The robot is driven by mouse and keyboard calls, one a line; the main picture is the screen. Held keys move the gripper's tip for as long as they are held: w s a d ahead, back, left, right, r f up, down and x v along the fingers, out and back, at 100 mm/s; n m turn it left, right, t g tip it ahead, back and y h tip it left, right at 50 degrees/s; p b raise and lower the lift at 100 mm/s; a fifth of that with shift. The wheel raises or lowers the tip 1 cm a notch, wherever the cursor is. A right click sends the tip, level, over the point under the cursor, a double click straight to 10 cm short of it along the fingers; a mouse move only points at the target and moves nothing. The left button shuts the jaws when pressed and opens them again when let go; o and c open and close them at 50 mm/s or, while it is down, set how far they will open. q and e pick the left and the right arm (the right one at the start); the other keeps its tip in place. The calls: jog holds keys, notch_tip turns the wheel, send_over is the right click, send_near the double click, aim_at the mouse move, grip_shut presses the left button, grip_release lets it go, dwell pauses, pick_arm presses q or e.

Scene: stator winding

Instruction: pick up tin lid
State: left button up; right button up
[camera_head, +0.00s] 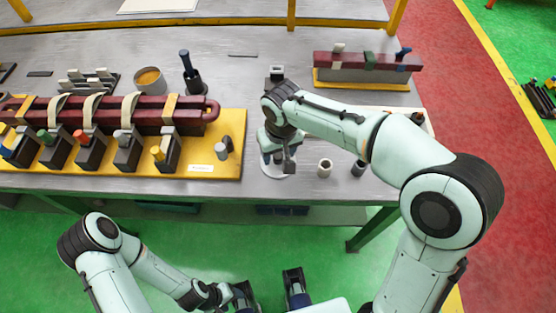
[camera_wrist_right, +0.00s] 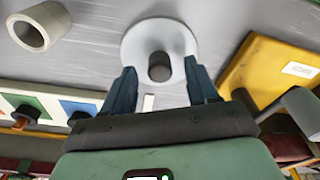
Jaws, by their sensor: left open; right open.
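The tin lid is a pale round disc with a dark knob (camera_wrist_right: 159,66); its disc (camera_wrist_right: 160,30) lies flat on the grey bench in the right wrist view. In the head view the lid (camera_head: 279,171) is partly hidden under my right gripper (camera_head: 278,157). The right gripper is open, its two dark blue fingers pointing at the lid with the knob between the tips in the right wrist view (camera_wrist_right: 160,76). I cannot tell whether they touch it. An open tin (camera_head: 149,80) with orange-yellow contents stands at the back left. My left gripper (camera_head: 270,289) is open and empty, low in front of the bench.
A yellow board (camera_head: 229,158) with a dark red coil and several dark blocks lies left of the lid. A pale ring (camera_head: 324,168) and a dark one (camera_head: 358,168) stand to the right. Another red bar (camera_head: 345,66) is at the back right. The bench's front edge is near the lid.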

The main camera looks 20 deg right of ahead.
grip_shut()
dwell(0.3)
